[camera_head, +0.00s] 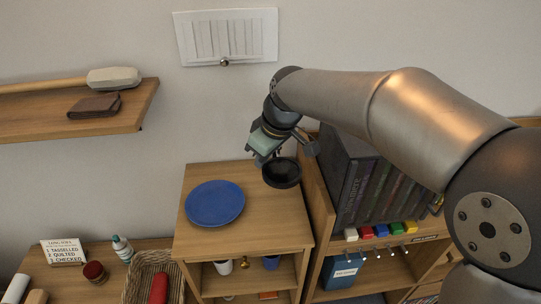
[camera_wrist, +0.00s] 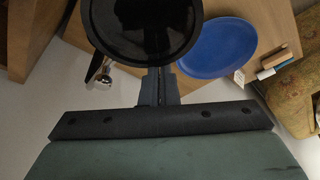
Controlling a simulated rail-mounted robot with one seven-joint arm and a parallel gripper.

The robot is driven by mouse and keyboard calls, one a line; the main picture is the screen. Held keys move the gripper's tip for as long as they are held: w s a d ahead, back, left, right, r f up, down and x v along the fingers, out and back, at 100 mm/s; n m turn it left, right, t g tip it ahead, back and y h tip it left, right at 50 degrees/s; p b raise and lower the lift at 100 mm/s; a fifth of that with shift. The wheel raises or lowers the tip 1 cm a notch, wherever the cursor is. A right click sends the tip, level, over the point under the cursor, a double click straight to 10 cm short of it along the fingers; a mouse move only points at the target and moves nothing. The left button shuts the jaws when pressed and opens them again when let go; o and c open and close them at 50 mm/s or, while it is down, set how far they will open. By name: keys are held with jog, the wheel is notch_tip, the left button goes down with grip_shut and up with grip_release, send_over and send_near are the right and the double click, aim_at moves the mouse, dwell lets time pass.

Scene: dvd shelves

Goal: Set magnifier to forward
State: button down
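My gripper (camera_head: 264,157) points down above the right part of the small cabinet's top. In the wrist view its two fingers (camera_wrist: 158,85) are close together at the near rim of a round black dish-like thing (camera_wrist: 145,22), and they appear shut on that rim. This black thing (camera_head: 283,173) also shows in the head view, beside the fingertips and near the cabinet top's right edge. I cannot tell whether it touches the top. I see nothing that I can clearly name as the magnifier, and I cannot tell whether the black thing is it.
A blue plate (camera_head: 215,203) lies on the cabinet top (camera_head: 240,242), left of the black thing. A bookcase with dark volumes (camera_head: 365,185) and coloured blocks (camera_head: 381,230) stands close on the right. A wall shelf (camera_head: 140,110) holds a mallet (camera_head: 113,78) and a wallet (camera_head: 94,106).

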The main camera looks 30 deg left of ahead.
jog(key=a+p, duration=0.2)
jog(key=a, duration=0.2)
jog(key=b+v, duration=0.1)
jog(key=v, duration=0.9)
jog(key=shift+w, duration=0.1)
